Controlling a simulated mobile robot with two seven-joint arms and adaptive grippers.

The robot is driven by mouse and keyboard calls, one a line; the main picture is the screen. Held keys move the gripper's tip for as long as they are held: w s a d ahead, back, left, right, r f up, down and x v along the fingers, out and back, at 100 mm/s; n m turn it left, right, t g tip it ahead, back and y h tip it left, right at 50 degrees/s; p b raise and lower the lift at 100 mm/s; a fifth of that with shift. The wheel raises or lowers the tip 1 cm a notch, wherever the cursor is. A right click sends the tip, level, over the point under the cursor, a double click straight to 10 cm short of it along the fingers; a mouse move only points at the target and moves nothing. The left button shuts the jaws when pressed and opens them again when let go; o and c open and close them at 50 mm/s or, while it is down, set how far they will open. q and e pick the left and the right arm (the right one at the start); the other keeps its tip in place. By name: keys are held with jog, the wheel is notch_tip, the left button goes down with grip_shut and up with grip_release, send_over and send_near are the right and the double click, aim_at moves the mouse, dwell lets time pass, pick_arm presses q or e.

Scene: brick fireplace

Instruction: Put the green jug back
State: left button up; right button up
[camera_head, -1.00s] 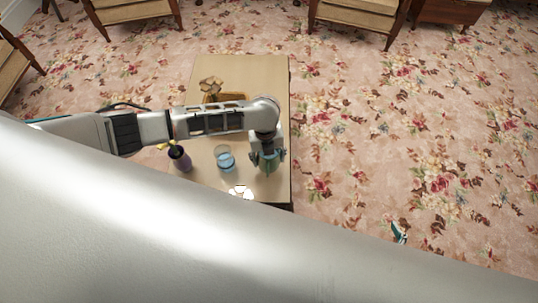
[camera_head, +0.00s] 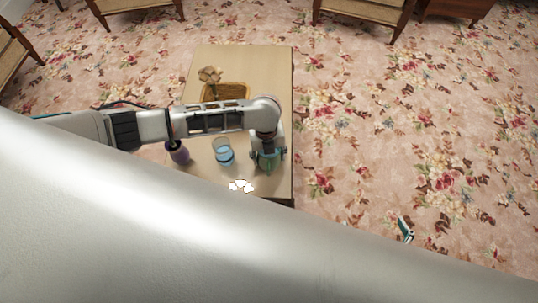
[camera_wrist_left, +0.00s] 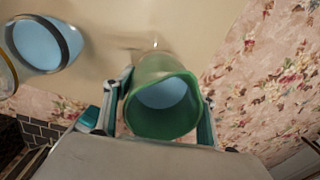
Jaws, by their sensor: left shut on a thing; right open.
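The green jug (camera_head: 268,164) is at the right side of the low table (camera_head: 240,60), mostly under my left wrist in the head view. My left gripper (camera_head: 268,156) is shut on it. In the left wrist view the jug (camera_wrist_left: 163,118) stands between the fingers of the left gripper (camera_wrist_left: 160,120), its round mouth toward the camera and its inside pale blue. I cannot tell whether its base touches the table. My right gripper (camera_head: 405,230) is open, only partly in view over the carpet at the lower right.
A blue glass (camera_head: 223,154) stands just left of the jug, and a dark purple bottle (camera_head: 178,153) farther left. A white object (camera_head: 241,186) is near the front edge. A wicker basket (camera_head: 230,91) and a brown ornament (camera_head: 210,75) are behind my arm. Chairs (camera_head: 365,12) stand beyond.

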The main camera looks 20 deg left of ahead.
pick_arm(q)
jog(key=shift+f, duration=0.35)
pick_arm(e)
jog(key=shift+s+f, duration=0.5)
jog(key=shift+f, duration=0.1)
pick_arm(q)
jog(key=shift+f, duration=0.15)
